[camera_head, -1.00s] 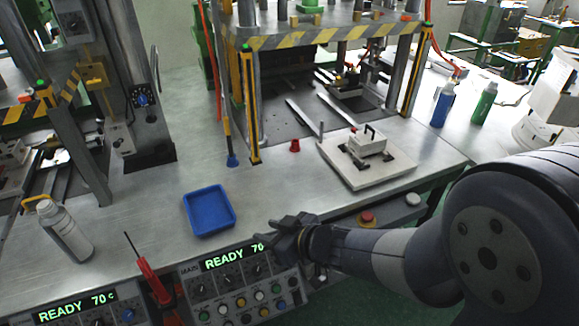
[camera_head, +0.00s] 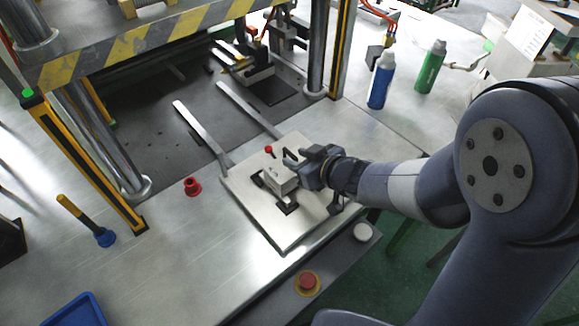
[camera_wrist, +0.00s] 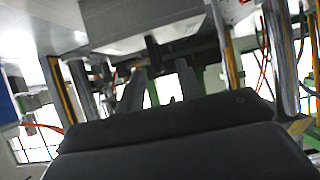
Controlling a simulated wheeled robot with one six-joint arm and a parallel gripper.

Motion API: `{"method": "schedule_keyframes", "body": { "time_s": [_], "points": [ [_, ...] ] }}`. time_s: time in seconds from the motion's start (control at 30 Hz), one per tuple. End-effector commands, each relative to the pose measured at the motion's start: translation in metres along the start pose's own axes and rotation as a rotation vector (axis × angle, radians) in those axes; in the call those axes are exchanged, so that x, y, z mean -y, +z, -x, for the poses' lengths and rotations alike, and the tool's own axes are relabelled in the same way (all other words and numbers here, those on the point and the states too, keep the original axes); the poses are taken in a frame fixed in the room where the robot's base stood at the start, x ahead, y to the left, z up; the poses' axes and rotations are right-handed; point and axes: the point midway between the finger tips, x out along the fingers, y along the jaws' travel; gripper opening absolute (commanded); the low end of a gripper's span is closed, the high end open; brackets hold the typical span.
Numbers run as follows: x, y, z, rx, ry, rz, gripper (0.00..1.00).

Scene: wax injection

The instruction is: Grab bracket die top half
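The bracket die top half (camera_head: 281,180) is a light grey block with a dark handle on top. It sits on a pale square plate (camera_head: 243,206) in front of the press, with dark clamp-like parts beside it. My gripper (camera_head: 298,162) is at the block's upper right side, close to the handle. In the wrist view the block (camera_wrist: 140,22) fills the upper middle, with a dark handle part (camera_wrist: 153,52) pointing toward the fingers. The two fingers (camera_wrist: 157,90) stand apart with a gap between them. Whether they touch the handle is unclear.
Press columns (camera_head: 318,45) and a yellow-black post (camera_head: 82,160) stand behind and left. Two metal rails (camera_head: 200,133) run behind the plate. Blue (camera_head: 381,80) and green (camera_head: 430,67) bottles stand at back right. A red button (camera_head: 307,282) is on the front edge.

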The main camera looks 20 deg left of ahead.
Motion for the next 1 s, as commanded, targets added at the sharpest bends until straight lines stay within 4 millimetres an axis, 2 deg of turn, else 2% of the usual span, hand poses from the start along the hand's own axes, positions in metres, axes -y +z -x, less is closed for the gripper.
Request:
{"method": "schedule_keyframes", "body": {
  "time_s": [0.17, 0.43, 0.77, 1.0],
  "points": [
    [0.0, -0.002, -0.013, 0.001, -0.002, 0.001, 0.35],
    [-0.002, -0.004, -0.047, 0.002, -0.001, 0.001, 0.35],
    [-0.002, -0.005, -0.054, 0.0, 0.001, 0.0, 0.35],
    [-0.002, -0.005, -0.054, 0.0, 0.001, 0.0, 0.17]
  ]
}}
